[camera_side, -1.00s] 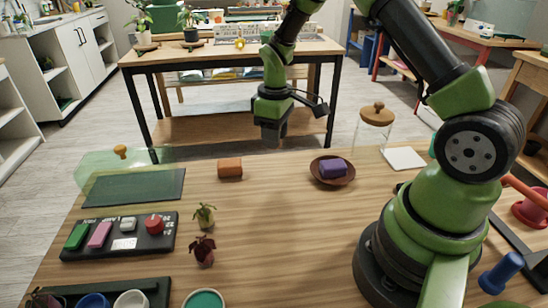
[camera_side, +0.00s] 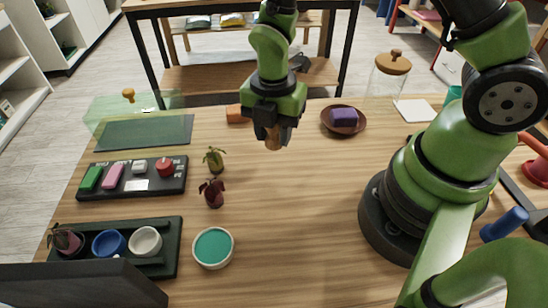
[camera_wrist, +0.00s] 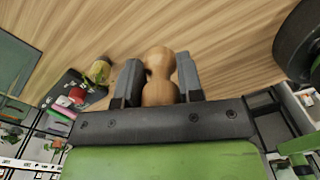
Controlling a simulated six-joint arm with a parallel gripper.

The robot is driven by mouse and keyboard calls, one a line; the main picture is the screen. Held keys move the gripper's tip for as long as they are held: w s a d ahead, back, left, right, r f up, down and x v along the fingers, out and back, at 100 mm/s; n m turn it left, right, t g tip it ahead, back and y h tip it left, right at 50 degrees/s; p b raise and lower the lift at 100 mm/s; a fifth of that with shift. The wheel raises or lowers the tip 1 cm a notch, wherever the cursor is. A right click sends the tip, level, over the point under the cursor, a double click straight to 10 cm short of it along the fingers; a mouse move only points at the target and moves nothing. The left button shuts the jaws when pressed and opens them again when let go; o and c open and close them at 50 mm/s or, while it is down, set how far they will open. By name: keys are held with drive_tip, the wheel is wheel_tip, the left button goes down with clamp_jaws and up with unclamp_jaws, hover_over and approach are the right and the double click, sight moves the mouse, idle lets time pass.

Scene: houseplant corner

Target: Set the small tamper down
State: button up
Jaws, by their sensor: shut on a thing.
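My gripper (camera_side: 273,128) hangs over the wooden table, pointing down, between the small plants and the saucer. It is shut on the small tamper (camera_side: 273,142), a light-brown wooden piece whose lower end shows below the fingers. In the wrist view the tamper (camera_wrist: 159,70) sits between the two dark fingers of my gripper (camera_wrist: 158,64), with its rounded end toward the tabletop. It looks clear of the table, but the exact gap is hard to tell.
An orange block (camera_side: 236,115) is partly hidden behind my gripper. A brown saucer (camera_side: 360,125) holds a purple block. Two small plants, a black tray (camera_side: 176,186), a green tray (camera_side: 172,240) and a teal-topped round dish (camera_side: 213,247) stand left. The table's middle is clear.

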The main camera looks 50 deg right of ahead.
sight(274, 167)
drive_tip(key=shift+f, duration=3.2)
drive_tip(key=shift+f, duration=0.15)
drive_tip(key=o, duration=0.9)
wheel_tip(274, 167, up, 12)
drive_tip(key=shift+w+r, duration=0.1)
drive_tip(key=shift+w, duration=0.05)
drive_tip(key=s+d+r+m+t+y, duration=0.1)
drive_tip(key=s+r+m+t, duration=0.2)
drive_tip(key=s+r+m, duration=0.3)
drive_tip(key=s+d+r+m+t+y, duration=0.1)
drive_tip(key=s+r+m+t, duration=0.3)
drive_tip(key=r+m, duration=0.8)
drive_tip(key=shift+s+m, duration=1.1)
drive_tip(key=shift+m, duration=2.8)
